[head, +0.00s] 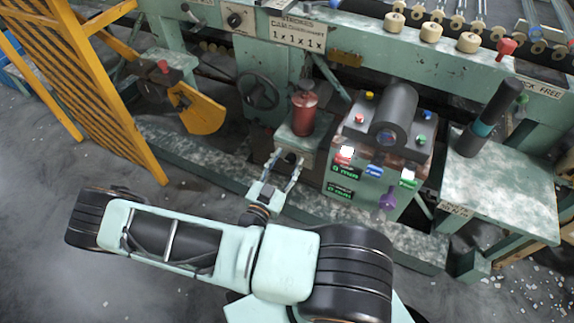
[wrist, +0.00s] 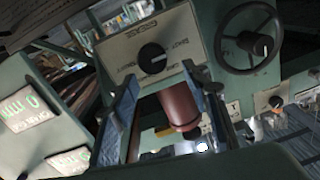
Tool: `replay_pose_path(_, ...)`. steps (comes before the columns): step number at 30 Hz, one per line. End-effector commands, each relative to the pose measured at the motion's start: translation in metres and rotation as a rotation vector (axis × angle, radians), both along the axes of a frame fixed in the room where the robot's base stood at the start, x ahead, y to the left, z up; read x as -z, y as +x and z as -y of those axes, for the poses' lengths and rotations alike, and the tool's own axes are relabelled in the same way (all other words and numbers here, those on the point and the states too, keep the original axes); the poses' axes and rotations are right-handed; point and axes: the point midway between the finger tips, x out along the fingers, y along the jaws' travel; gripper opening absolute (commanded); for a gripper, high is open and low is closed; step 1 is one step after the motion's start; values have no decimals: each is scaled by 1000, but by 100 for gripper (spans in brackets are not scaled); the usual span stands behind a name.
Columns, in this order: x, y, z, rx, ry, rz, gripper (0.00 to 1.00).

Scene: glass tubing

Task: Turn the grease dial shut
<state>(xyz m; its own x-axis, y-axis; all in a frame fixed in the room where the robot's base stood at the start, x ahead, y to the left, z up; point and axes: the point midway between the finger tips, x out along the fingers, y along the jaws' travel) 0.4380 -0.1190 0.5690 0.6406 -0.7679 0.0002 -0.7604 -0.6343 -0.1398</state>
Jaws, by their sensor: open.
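The grease dial is a black round knob (wrist: 152,53) on a cream plate (wrist: 128,45) with dark lettering around it. The lettering appears upside down in the wrist view, and I cannot read the dial's setting surely. In the head view the dial (head: 291,158) sits on the front of a small green box below a red pot (head: 303,114). My gripper (head: 287,164) is open in front of the box. In the wrist view its two fingers (wrist: 161,74) straddle the line to the dial, with the knob showing just beyond the tips. I cannot tell whether they touch it.
A control console (head: 394,150) with buttons, lit readouts and a dark cylinder stands close to the right. A handwheel (head: 258,91) is to the left of the box. A yellow guard frame (head: 98,85) stands further left. The red pot also shows in the wrist view (wrist: 179,107).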

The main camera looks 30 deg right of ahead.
Motion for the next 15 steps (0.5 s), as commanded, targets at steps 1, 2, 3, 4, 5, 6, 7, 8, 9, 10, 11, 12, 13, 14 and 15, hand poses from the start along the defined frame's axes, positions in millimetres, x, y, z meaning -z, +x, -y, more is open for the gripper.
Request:
replay_pose_path(1, -10, 0, -1, 0, 1, 2, 43)
replay_pose_path(2, -16, 0, -1, 0, 1, 3, 43)
replay_pose_path(3, -23, 0, -1, 0, 1, 2, 43)
replay_pose_path(4, -29, 0, -1, 0, 2, 2, 43)
replay_pose_path(5, -34, 0, -1, 0, 2, 2, 43)
replay_pose_path(6, -41, 1, -1, 0, 2, 2, 43)
replay_pose_path(7, -45, 0, -1, 0, 1, 2, 43)
replay_pose_path(8, -50, 0, 0, 1, 1, 1, 43)
replay_pose_path(9, -55, 0, 0, 1, 2, 1, 43)
replay_pose_path(10, -59, 0, 0, 1, 1, 1, 43)
replay_pose_path(11, -62, 0, 0, 1, 1, 1, 43)
replay_pose_path(12, -66, 0, 0, 0, 1, 1, 43)
replay_pose_path(13, -68, 0, 0, 1, 0, 0, 43)
replay_pose_path(14, -70, 0, 0, 1, 0, 0, 43)
replay_pose_path(15, -72, 0, 0, 1, 0, 0, 43)
